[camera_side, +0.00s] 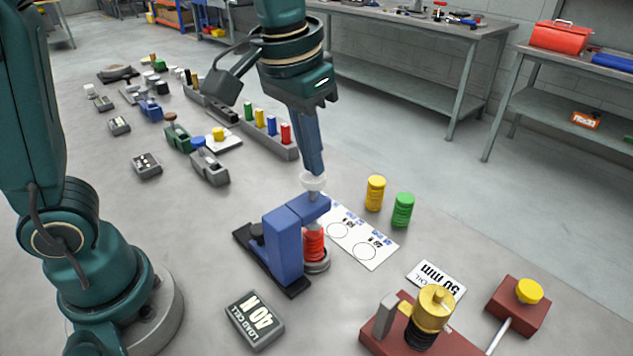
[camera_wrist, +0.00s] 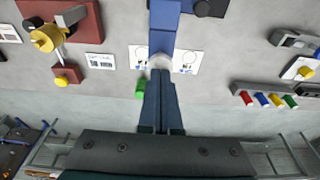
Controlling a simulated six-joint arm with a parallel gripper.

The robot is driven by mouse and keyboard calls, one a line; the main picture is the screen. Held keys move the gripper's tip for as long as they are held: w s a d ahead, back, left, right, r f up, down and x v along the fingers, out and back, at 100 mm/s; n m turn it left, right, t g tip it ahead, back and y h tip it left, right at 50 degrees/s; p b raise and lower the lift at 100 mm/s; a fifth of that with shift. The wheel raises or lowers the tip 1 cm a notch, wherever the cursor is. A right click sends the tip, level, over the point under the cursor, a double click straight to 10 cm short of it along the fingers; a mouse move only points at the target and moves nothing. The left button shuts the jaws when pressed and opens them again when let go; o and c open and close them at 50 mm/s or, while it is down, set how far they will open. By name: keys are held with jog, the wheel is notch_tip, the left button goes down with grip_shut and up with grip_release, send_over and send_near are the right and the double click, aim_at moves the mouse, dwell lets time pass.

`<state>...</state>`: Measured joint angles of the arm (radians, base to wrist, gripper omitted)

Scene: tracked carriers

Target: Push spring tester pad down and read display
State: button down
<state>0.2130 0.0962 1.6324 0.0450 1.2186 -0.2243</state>
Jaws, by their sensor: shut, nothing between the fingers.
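The spring tester (camera_side: 284,240) is a blue frame on a dark base, with a red spring (camera_side: 314,245) standing under its arm. A pale round pad (camera_side: 313,182) sits on top of the arm. My gripper (camera_side: 316,172) is shut and empty, pointing down with its fingertips at the pad, touching or nearly so. In the wrist view the closed fingers (camera_wrist: 162,75) cover part of the pad (camera_wrist: 161,62) and the blue frame (camera_wrist: 164,25) lies beyond.
A white card with circles (camera_side: 352,237) lies right of the tester. Yellow (camera_side: 375,193) and green (camera_side: 402,210) springs stand behind it. A red-based device with a brass top (camera_side: 433,308) and a yellow-button box (camera_side: 522,304) are at front right. Several small devices stand at back left.

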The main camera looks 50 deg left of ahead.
jog(key=shift+r, duration=1.55)
jog(key=shift+a+r, duration=0.1)
jog(key=shift+r, duration=0.05)
jog(key=s+a+n+t, duration=0.1)
jog(key=s+a+t, duration=0.1)
jog(key=s+a, duration=0.35)
jog(key=s+f+m+t, duration=0.1)
jog(key=s+f, duration=0.4)
jog(key=shift+s+d+f, duration=0.25)
jog(key=shift+d+f, duration=0.1)
